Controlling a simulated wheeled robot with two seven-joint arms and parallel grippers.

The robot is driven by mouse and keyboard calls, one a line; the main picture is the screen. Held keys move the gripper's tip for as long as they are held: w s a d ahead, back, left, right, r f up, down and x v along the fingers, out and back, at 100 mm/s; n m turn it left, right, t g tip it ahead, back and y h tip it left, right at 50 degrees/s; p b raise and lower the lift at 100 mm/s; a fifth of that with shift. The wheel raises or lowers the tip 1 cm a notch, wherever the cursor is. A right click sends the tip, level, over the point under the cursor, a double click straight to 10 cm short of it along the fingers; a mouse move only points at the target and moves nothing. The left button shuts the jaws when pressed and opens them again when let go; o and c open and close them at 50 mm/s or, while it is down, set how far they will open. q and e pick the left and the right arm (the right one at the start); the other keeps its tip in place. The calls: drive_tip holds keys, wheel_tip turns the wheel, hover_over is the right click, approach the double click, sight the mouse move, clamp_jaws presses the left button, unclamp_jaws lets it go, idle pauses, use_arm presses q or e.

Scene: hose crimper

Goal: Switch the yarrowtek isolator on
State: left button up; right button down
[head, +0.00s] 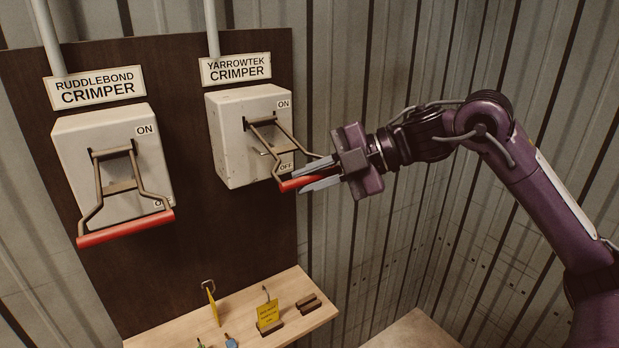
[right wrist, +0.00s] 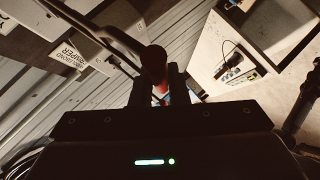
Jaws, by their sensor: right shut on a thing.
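The yarrowtek isolator (head: 232,140) is a pale grey box on the dark board, under a sign reading "YARROWTEK CRIMPER". It has an ON label at the top and an OFF label lower down. Its bail-shaped handle (head: 284,138) hangs down and out toward OFF, with a red grip (head: 292,184) at its end. My right gripper (head: 318,178) is shut on the red grip, coming from the right. In the right wrist view the red grip (right wrist: 154,66) shows between the fingers, partly dark. My left gripper is not in view.
A second box, the ruddlebond isolator (head: 70,165), is to the left, its red-gripped handle (head: 125,228) also down. A wooden shelf (head: 300,328) below holds yellow tags (head: 268,315), a padlock-like item and small dark blocks. Corrugated walls stand behind and right.

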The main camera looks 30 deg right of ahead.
drive_tip(key=shift+s+r+p, duration=0.1)
drive_tip(key=shift+r+p, duration=0.35)
drive_tip(key=shift+r, duration=0.3)
drive_tip(key=shift+g, duration=0.3)
drive_tip(key=c, duration=1.7)
unclamp_jaws()
drive_tip(key=shift+c, duration=0.2)
drive_tip(key=o, duration=0.3)
drive_tip(key=shift+w+f, duration=0.2)
drive_tip(key=shift+o, duration=0.2)
drive_tip(key=shift+s, duration=0.1)
drive_tip(key=shift+s+d+r+b, duration=0.1)
drive_tip(key=shift+s+d+b, duration=0.05)
drive_tip(key=shift+d+b, duration=0.2)
drive_tip(key=b+v, duration=0.3)
drive_tip(key=v, duration=0.4)
drive_tip(key=shift+r, duration=0.15)
